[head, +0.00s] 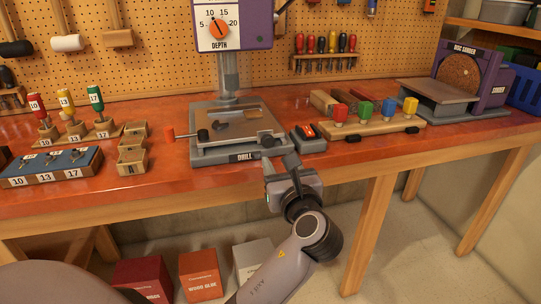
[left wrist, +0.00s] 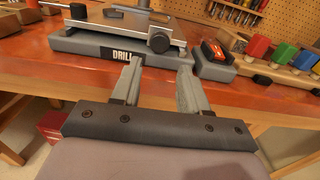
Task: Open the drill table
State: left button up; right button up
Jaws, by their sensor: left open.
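The drill table (head: 258,122) is a pale metal plate with a brown piece on it, set on the grey drill base (head: 215,157) marked DRILL. A dark round knob (head: 267,141) sits at its front right edge; it also shows in the left wrist view (left wrist: 159,43). My right gripper is not in view.
A grey box with a red switch (head: 307,131) stands right of the base. A wooden block with coloured pegs (head: 370,128) and a disc sander (head: 462,75) stand further right. Small wooden boxes (head: 132,158) and a numbered blue rack (head: 50,166) stand left. The bench front edge is close.

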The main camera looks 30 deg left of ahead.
aim_at(269, 144)
pick_arm(q)
jog(key=x, duration=0.7)
jog(key=shift+a+r, duration=0.1)
jog(key=shift+r, duration=0.2)
grip_shut()
